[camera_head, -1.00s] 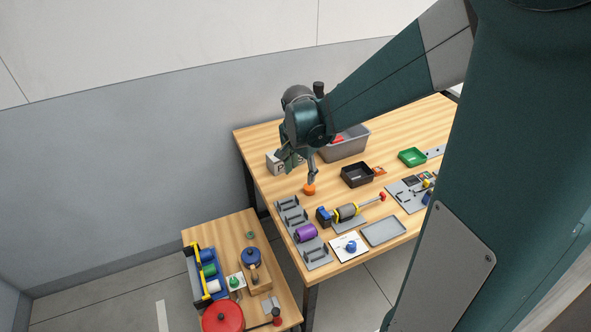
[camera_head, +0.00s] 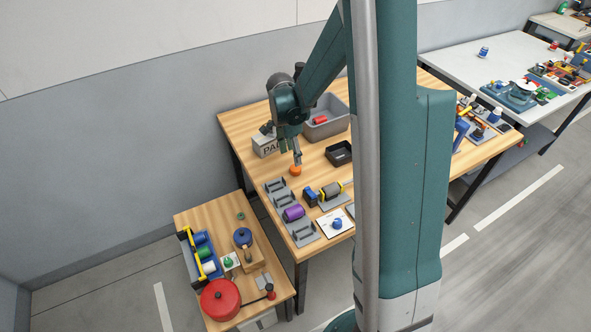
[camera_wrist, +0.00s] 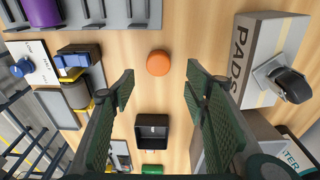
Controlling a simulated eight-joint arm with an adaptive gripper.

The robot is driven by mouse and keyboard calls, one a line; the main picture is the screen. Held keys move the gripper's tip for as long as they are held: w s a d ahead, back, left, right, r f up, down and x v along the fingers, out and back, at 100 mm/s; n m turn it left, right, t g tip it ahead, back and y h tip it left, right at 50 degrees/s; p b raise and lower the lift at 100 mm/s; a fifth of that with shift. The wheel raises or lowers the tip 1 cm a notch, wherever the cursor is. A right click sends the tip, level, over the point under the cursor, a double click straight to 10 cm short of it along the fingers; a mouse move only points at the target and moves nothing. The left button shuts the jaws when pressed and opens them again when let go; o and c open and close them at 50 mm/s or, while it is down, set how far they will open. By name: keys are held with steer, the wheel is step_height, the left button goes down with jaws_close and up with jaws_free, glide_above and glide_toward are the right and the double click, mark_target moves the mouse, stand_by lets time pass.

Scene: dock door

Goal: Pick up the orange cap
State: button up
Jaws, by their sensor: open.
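The orange cap (camera_head: 295,170) is a small round piece on the wooden workbench, behind the grey rack that holds a purple cylinder. In the wrist view the orange cap (camera_wrist: 158,63) lies on bare wood, beyond the fingertips and roughly centred between them. My gripper (camera_head: 297,158) is just above the cap in the head view, pointing down. In the wrist view my gripper (camera_wrist: 160,77) has its two green fingers spread wide with nothing between them. I cannot tell the exact height of the fingertips above the cap.
A PADS box (camera_wrist: 262,58) stands right of the cap in the wrist view. A grey rack (camera_head: 303,236) and a black tray (camera_wrist: 153,118) are also near. A grey bin (camera_head: 328,130) stands farther back. Bare wood surrounds the cap.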

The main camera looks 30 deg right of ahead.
mark_target(295, 168)
steer(key=shift+f, duration=0.15)
steer(key=shift+d+f, duration=0.15)
steer(key=shift+f, duration=1)
steer(key=shift+f, duration=0.1)
steer(key=shift+s+d+f, duration=0.1)
steer(key=shift+d+f, duration=0.1)
steer(key=shift+f, duration=1.05)
steer(key=shift+s+d+f, duration=0.1)
steer(key=shift+d+f, duration=0.05)
steer(key=shift+f, duration=1.05)
steer(key=shift+c, duration=0.3)
steer(key=c, duration=0.8)
